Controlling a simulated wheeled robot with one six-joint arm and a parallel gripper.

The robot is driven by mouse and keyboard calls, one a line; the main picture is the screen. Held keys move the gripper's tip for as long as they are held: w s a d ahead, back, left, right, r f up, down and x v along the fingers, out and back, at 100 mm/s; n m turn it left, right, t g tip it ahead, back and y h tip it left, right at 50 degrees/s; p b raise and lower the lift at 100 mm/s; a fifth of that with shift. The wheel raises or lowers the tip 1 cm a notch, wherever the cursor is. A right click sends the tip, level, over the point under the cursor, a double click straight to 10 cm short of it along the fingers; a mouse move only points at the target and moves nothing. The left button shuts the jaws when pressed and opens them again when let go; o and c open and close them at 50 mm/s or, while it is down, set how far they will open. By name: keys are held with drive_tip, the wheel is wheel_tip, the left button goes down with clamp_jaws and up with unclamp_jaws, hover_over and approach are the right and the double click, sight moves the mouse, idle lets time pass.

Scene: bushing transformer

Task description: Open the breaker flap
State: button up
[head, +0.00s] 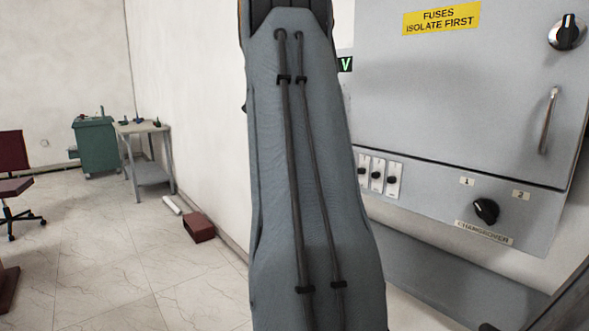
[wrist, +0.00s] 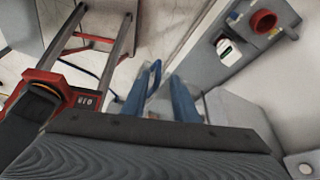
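In the head view a grey cabinet (head: 450,110) stands at the right. Three small breakers (head: 378,176) with dark toggles show along its lower strip, partly cut off by my arm. I cannot make out a flap there. In the wrist view the two blue fingers of my gripper (wrist: 166,76) stand apart with a gap between them and nothing held. My gripper is not visible in the head view, where my arm fills the middle. In the wrist view a grey box with a white-framed dark window (wrist: 228,50) lies beyond the fingers, to the right, apart from them.
The cabinet has a bar handle (head: 549,120), a black upper knob (head: 567,32) and a changeover knob (head: 486,211). A red round part (wrist: 263,22) projects in the wrist view, with a red-and-grey ladder-like frame (wrist: 75,40) at left. Open floor (head: 110,260) lies left, with a dark red box (head: 199,227).

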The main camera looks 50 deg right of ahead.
drive_tip(key=shift+v, duration=2.4)
